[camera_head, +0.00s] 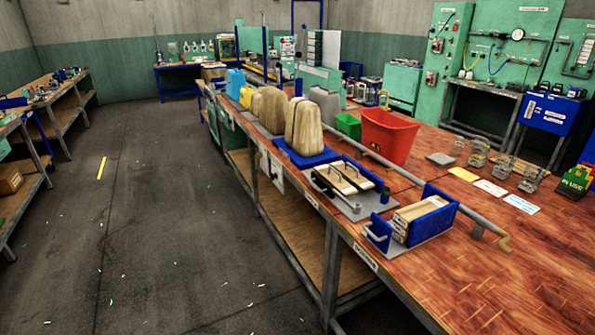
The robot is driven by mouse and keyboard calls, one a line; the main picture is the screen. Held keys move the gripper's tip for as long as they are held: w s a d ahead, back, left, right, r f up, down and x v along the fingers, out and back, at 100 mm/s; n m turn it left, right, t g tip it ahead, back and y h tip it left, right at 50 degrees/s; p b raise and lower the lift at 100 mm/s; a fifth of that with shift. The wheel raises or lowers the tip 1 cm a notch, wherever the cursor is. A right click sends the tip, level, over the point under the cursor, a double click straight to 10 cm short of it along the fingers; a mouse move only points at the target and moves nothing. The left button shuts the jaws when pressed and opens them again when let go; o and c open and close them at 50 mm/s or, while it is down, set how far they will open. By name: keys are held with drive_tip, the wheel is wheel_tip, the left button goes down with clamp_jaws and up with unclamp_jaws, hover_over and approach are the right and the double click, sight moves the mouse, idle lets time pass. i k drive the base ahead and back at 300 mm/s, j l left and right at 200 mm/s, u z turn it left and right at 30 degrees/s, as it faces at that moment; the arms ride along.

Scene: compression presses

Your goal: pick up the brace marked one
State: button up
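No brace marked one can be made out for certain; any markings are too small to read. A blue holder (443,197) on the near part of the wooden bench has light wooden pieces (418,211) stacked in it. Behind it, a grey plate (350,207) carries wooden pieces (343,180) with dark handles, beside a blue upright (364,173). I cannot tell whether any of these is the brace. My gripper is not in view.
The long bench (490,285) also holds a red bin (388,136), a green bin (348,125) and tan moulded forms (304,127). A metal rod (430,184) runs along it. Wire baskets (532,178) stand at right. The floor (170,220) at left is open.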

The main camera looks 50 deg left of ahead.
sight(353, 177)
drive_tip(key=u, duration=1.15)
drive_tip(key=z, duration=2.2)
drive_tip(key=u, duration=2.2)
drive_tip(key=i+j, duration=0.25)
drive_tip(key=j, duration=0.1)
